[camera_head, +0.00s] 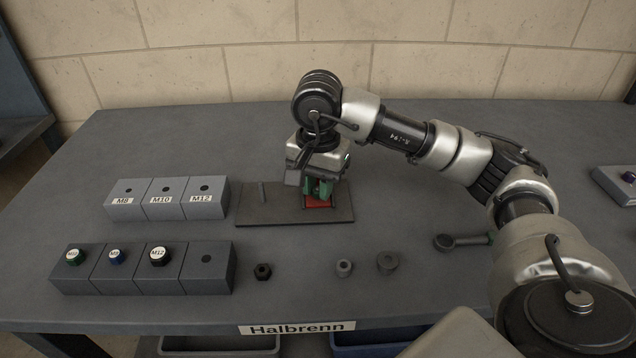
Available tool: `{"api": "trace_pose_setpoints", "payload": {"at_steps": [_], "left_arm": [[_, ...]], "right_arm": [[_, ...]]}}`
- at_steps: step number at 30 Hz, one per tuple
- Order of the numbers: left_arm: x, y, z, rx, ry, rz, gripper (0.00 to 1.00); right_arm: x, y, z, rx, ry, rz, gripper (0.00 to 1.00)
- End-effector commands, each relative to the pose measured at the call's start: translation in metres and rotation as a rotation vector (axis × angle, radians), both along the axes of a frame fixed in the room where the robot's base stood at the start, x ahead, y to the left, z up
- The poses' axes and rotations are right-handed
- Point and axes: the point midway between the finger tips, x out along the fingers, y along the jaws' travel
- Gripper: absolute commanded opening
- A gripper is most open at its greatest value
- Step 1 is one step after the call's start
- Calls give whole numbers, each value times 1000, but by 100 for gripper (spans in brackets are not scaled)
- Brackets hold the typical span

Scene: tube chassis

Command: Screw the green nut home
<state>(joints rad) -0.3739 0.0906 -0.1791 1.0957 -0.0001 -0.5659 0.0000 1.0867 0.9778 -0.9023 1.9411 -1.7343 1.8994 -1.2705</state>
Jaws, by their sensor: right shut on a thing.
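My right gripper (319,188) points down over a dark plate (280,214) in the middle of the table. It is shut on a green thing low between its fingers, which I take to be the green nut. The fingers hide most of it, and its thread and any stud under it cannot be seen. A red square (318,203) lies on the plate right below the fingertips. A thin grey upright stud (262,192) stands bare on the plate's left part. My left gripper is not in view.
Grey blocks marked M8, M10 and M12 (163,212) stand left of the plate. In front, a block row (135,284) holds green, blue and black capped pieces. A black nut (263,271), grey pieces (387,262) and a green-handled tool (462,240) lie on the table. The back left is clear.

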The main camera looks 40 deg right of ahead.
Motion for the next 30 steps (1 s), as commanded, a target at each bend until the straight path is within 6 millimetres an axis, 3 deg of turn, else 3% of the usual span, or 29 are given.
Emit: {"api": "trace_pose_setpoints", "payload": {"at_steps": [8, 20, 30], "left_arm": [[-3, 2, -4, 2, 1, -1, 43], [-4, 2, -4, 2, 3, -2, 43], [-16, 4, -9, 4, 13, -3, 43]], "right_arm": [[-1, 1, -2, -1, 5, -312, 0], [-1, 1, -2, -1, 5, -365, 0], [-1, 1, -3, -2, 6, -749, 0]]}}
